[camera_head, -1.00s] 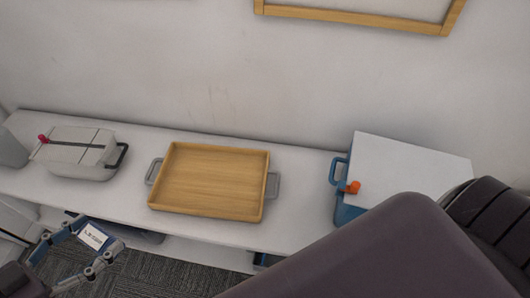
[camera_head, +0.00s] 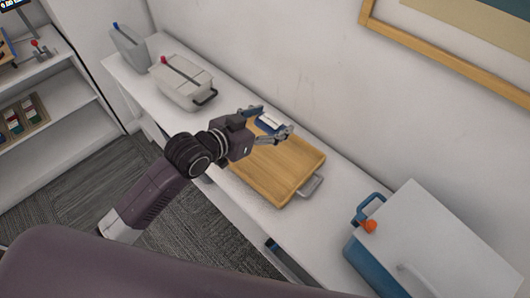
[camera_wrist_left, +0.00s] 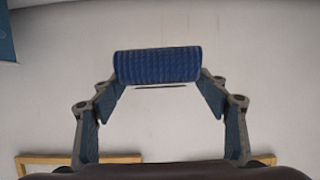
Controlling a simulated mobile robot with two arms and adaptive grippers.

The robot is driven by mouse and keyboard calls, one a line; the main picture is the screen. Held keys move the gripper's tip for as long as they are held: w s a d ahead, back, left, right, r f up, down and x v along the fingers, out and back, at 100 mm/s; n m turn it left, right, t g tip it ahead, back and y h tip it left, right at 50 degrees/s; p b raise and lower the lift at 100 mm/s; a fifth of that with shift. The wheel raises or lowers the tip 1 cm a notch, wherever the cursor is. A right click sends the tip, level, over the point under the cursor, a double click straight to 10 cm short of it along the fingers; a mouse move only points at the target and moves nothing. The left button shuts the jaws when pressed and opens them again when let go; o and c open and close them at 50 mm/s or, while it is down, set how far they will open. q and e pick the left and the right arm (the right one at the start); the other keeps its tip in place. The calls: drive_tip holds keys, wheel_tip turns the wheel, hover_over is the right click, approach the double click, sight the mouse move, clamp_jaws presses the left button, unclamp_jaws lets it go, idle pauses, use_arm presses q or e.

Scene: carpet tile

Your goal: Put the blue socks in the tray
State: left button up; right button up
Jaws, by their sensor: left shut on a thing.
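The blue socks (camera_wrist_left: 158,65) are a ribbed blue roll in the left wrist view. In the head view they show as a small blue bundle with a white label (camera_head: 268,122). My left gripper (camera_head: 270,124) is shut on them, with its fingertips at both ends of the roll. It holds them over the far left part of the wooden tray (camera_head: 291,188); the height above the tray is hard to tell. The tray has grey handles and lies on a white shelf. My arm hides part of its left side. My right gripper is not in view.
A grey-white box (camera_head: 183,84) with a red knob and a grey bin (camera_head: 129,48) stand left of the tray. A blue container (camera_head: 376,262) with a white lid stands to the right. The wall (camera_head: 300,60) rises close behind the shelf.

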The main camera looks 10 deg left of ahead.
use_arm(q)
drive_tip(key=shift+w+d+r, duration=0.35)
drive_tip(key=shift+d+r, duration=0.05)
drive_tip(key=shift+d, duration=0.15)
drive_tip(key=shift+w+d+r, duration=0.35)
drive_tip(key=shift+d, duration=0.15)
hover_over(279, 165)
drive_tip(key=shift+y, duration=0.3)
wheel_tip(279, 165, down, 15)
drive_tip(key=shift+a+f, duration=0.1)
drive_tip(key=shift+f, duration=0.05)
drive_tip(key=shift+f+b, duration=0.45)
drive_tip(key=shift+f, duration=1.8)
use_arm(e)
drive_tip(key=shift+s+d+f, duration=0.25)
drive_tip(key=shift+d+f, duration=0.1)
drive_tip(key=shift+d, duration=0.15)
